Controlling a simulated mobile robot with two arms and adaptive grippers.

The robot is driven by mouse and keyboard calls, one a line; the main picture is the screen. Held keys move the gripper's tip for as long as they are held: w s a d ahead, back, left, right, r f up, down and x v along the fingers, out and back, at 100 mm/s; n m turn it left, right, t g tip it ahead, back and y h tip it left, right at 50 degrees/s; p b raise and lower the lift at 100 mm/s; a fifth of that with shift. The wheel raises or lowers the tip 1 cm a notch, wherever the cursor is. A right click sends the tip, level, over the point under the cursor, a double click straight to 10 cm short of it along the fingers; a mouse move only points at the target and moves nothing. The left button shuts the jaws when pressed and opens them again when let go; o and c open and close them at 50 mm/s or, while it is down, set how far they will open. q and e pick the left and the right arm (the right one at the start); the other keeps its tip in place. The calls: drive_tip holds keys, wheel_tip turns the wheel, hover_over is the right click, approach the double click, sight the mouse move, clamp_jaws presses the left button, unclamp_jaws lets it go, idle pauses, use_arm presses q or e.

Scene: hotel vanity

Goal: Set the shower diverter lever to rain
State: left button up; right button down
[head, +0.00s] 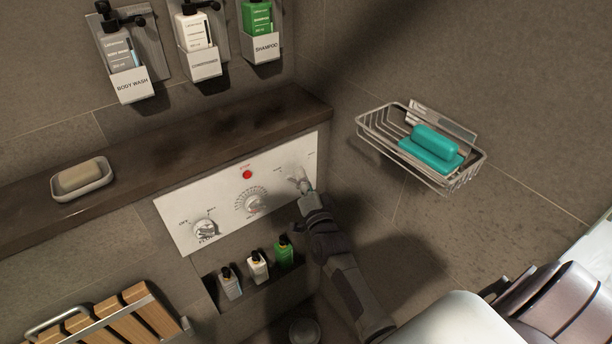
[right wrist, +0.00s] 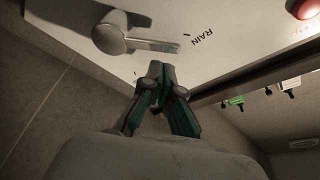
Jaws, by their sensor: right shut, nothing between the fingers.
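The shower diverter lever (head: 297,179) is a metal handle at the right end of the white control panel (head: 178,212). In the right wrist view the lever (right wrist: 135,41) has a round hub at the left, and its arm points right, its tip close to the printed RAIN label (right wrist: 201,37). My right gripper (head: 304,190) is at the lever in the head view. In the right wrist view its shut fingertips (right wrist: 160,72) are just below the lever arm, holding nothing; whether they touch it I cannot tell. My left gripper is not in view.
The panel also has a red button (head: 247,174), a middle dial (head: 253,203) and a left knob (head: 205,230). Small bottles (head: 257,266) stand in a niche below. A dark ledge (head: 200,143) runs above. A wire basket (head: 463,181) with teal soap hangs to the right.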

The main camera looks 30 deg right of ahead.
drive_tip(key=shift+a+f+n+t+y+b, duration=0.2)
drive_tip(key=shift+a+n+t+b, duration=0.1)
drive_tip(key=shift+n, duration=0.45)
drive_tip(key=shift+a+f+n+t+y+b, duration=0.1)
drive_tip(key=shift+a+n+t+y+b, duration=0.15)
drive_tip(key=shift+n, duration=0.5)
drive_tip(key=shift+r, duration=0.15)
